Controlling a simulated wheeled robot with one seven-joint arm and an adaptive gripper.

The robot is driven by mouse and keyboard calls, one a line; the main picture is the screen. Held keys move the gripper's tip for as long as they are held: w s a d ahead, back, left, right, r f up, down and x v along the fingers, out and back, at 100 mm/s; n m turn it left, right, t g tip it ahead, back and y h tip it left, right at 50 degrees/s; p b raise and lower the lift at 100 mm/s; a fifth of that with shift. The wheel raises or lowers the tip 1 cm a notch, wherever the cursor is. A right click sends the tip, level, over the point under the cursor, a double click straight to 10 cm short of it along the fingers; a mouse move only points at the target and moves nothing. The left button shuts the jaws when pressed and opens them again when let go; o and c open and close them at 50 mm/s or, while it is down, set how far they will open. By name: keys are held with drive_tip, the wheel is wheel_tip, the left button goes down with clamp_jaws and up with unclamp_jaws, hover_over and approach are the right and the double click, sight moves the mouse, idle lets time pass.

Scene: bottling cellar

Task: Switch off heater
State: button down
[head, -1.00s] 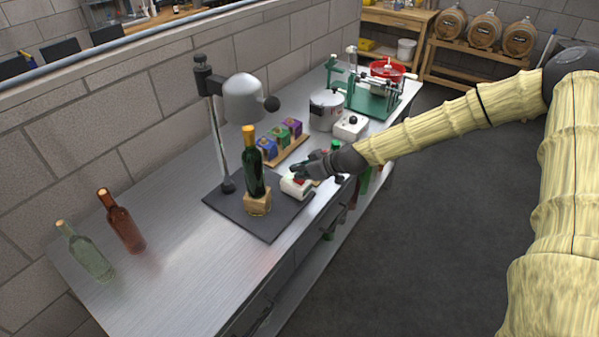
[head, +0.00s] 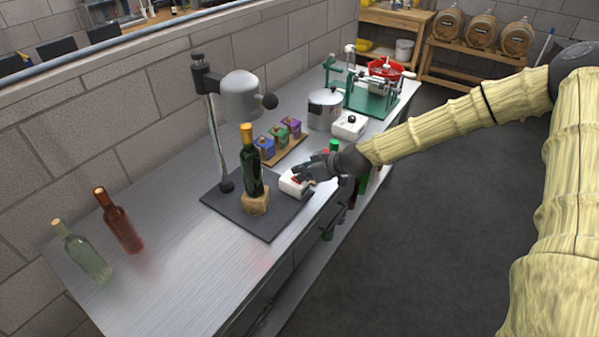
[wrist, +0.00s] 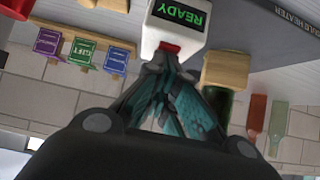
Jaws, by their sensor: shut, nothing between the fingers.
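The heater is a grey dome-shaped head (head: 241,95) on a stand over a dark base plate (head: 265,222). A white control box (head: 290,188) sits at the plate's right edge. In the wrist view the box (wrist: 160,34) has a green READY display (wrist: 182,14) and a red switch (wrist: 171,47). The base edge carries a partly visible label ending in HEATER. My gripper (head: 301,172) is shut and empty, with its fingertips (wrist: 160,62) right at the red switch. I cannot tell whether they touch it. The fingers partly cover the switch.
A dark green bottle (head: 251,170) stands on a wooden block (head: 256,203) beside the control box. Coloured boxes (head: 279,136), a metal pot (head: 323,110) and another white box (head: 349,125) stand further back. Two bottles (head: 120,224) stand at the front left. The bench's front is clear.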

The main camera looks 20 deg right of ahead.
drive_tip(key=r+p, duration=0.1)
drive_tip(key=r, duration=0.2)
drive_tip(key=r+p, duration=0.1)
drive_tip(key=shift+s+d+r+p, duration=0.15)
drive_tip(key=shift+d+r+p, duration=0.1)
drive_tip(key=shift+p, duration=0.05)
drive_tip(key=shift+s+d+f+b, duration=0.1)
drive_tip(key=shift+s+b, duration=0.2)
drive_tip(key=shift+b, duration=0.2)
drive_tip(key=shift+s+d+r, duration=0.15)
drive_tip(key=shift+s+r, duration=0.1)
drive_tip(key=shift+r, duration=0.05)
drive_tip(key=b+v, duration=0.2)
drive_tip(key=v, duration=0.6)
drive_tip(key=shift+d, duration=0.2)
drive_tip(key=shift+s+r, duration=0.1)
drive_tip(key=shift+r, duration=0.1)
drive_tip(key=shift+f, duration=0.15)
